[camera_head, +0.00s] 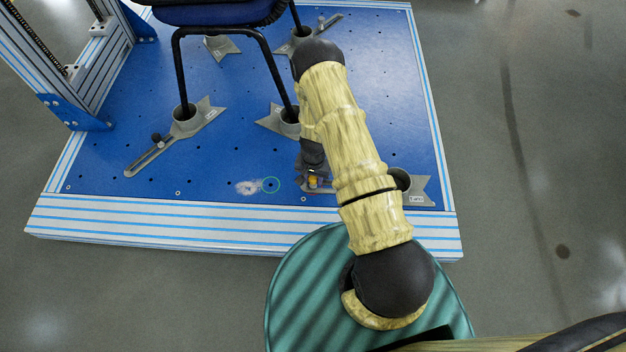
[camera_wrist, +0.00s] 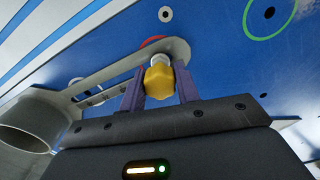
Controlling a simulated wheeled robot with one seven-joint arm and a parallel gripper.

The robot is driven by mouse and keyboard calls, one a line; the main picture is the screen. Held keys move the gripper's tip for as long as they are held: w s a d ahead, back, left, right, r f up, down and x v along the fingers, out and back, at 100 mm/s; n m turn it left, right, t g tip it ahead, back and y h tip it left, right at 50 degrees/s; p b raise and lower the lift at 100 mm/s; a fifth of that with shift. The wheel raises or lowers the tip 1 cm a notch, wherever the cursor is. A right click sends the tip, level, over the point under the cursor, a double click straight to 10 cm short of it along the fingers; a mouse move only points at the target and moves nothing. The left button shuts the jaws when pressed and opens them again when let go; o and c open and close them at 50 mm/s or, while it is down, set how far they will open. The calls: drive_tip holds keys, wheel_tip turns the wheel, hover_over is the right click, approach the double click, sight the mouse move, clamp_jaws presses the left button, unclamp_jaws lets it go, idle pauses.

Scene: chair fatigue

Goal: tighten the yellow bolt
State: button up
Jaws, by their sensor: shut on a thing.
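The yellow bolt (camera_wrist: 159,80) sits in the wrist view at the end of a slotted grey bracket (camera_wrist: 112,70). A silver collar joins it to the bracket, and a red ring (camera_wrist: 153,41) shows by its base. The two purple fingers of my gripper (camera_wrist: 159,85) stand on either side of the bolt and are shut on it. In the head view the bolt (camera_head: 313,181) is a small yellow spot below my dark wrist. My arm hides part of the bracket there.
The blue perforated platform (camera_head: 215,155) carries other slotted brackets, such as one at left (camera_head: 170,138). A black chair frame (camera_head: 178,70) stands in their cups. A striped metal post (camera_head: 85,75) rises at left.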

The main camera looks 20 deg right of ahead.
drive_tip(key=shift+d+m, duration=0.1)
drive_tip(key=shift+m, duration=0.2)
drive_tip(key=shift+r+m+p, duration=0.1)
drive_tip(key=shift+m+p, duration=0.35)
drive_tip(key=shift+m, duration=1.55)
